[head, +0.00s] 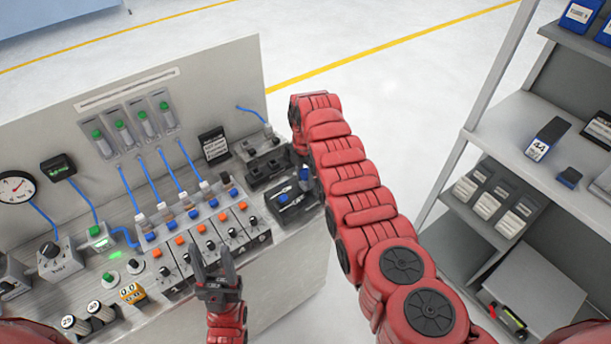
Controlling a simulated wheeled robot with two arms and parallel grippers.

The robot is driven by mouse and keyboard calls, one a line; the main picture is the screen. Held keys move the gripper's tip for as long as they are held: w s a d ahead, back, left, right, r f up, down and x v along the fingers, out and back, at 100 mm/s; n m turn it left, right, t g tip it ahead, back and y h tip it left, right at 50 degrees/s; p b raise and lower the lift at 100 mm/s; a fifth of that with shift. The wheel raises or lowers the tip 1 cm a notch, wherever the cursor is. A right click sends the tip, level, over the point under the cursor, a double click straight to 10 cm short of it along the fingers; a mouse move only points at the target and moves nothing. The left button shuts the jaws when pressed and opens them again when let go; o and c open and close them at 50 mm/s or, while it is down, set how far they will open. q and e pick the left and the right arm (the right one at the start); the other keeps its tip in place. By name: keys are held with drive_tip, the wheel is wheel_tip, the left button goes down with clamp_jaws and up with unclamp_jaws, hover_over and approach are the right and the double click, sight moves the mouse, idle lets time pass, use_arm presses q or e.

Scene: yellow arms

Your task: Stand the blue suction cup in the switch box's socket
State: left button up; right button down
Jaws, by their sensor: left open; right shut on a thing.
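My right arm reaches up and over to the back right of the console, and its gripper (303,167) is at the dark box, mostly hidden by the wrist. A small blue piece (304,174), which looks like the blue suction cup, shows at its tips, just above the box. The dark switch box (297,208) sits at the console's right end, with another blue part (283,198) on its top. Its socket is too small to make out. My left gripper (212,252) is open and empty, over the front edge of the console.
A grey shelf (520,125) with boxes stands at the right. Open floor lies behind.

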drive_tip(key=shift+c, duration=1.7)
unclamp_jaws()
drive_tip(key=shift+r, duration=0.2)
wheel_tip(320, 180, up, 8)
drive_tip(key=p, duration=0.2)
drive_tip(key=shift+r+p, duration=0.25)
drive_tip(key=shift+p, duration=0.15)
